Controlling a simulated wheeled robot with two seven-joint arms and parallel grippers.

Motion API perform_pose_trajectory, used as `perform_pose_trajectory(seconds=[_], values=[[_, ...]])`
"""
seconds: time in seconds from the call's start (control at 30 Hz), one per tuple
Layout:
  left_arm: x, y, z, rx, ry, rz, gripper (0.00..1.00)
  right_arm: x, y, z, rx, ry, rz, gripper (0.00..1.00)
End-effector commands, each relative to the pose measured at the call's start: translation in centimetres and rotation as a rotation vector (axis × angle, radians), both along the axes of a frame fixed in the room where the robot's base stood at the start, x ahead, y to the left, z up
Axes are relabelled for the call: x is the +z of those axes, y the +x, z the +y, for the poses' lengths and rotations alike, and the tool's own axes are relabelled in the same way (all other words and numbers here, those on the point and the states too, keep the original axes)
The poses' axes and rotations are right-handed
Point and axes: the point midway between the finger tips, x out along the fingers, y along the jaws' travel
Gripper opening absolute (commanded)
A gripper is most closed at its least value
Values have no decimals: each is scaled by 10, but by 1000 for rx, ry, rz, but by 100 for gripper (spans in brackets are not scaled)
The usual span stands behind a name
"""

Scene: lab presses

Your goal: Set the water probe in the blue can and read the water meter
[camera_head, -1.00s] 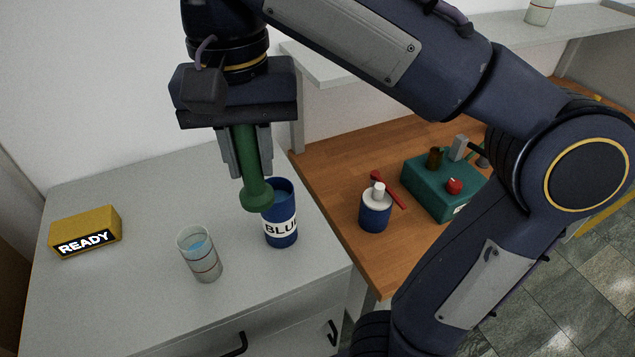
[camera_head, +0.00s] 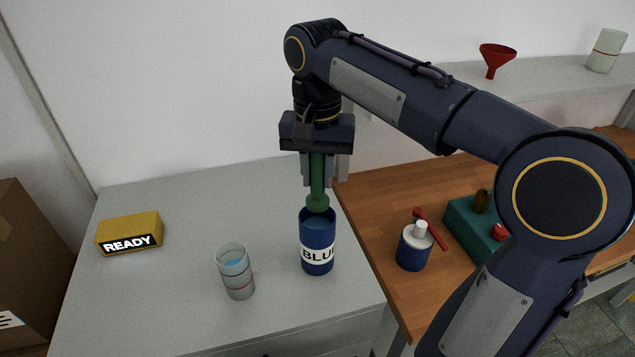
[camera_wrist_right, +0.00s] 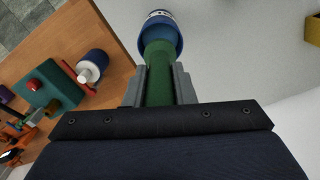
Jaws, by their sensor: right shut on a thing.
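The water probe (camera_head: 317,180) is a green rod with a wider round lower end. My right gripper (camera_head: 318,182) is shut on it and holds it upright. The blue can (camera_head: 317,262), with a white "BLU" label and liquid inside, stands on the grey counter. The probe's lower end is at the can's mouth; I cannot tell if it is inside the rim. In the right wrist view the probe (camera_wrist_right: 159,80) overlaps the can (camera_wrist_right: 160,20). The water meter, a yellow box (camera_head: 130,234), shows "READY" at the left. My left gripper is not in view.
A clear glass with water (camera_head: 235,275) stands left of the can on the grey counter (camera_head: 180,310). On the wooden table right are a blue bottle with white cap (camera_head: 414,250), a red tool (camera_head: 430,230) and a teal box (camera_head: 466,225). A red funnel (camera_head: 496,58) sits on the shelf.

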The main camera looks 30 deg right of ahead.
Motion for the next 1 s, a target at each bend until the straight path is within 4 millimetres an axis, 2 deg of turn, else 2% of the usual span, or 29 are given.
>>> perform_pose_trajectory(seconds=[0.1,0.2,0.57,0.6,0.73,1.0], values=[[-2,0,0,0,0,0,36,-19,-2,1,1,0,3,0],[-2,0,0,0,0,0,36,-26,-2,1,1,1,1,0],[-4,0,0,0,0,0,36,-30,-2,1,1,1,0,0],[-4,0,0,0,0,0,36,-30,-2,1,1,1,1,26],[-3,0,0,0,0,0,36,-29,-1,1,1,1,0,43],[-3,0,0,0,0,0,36,-29,-2,1,1,1,0,45]])
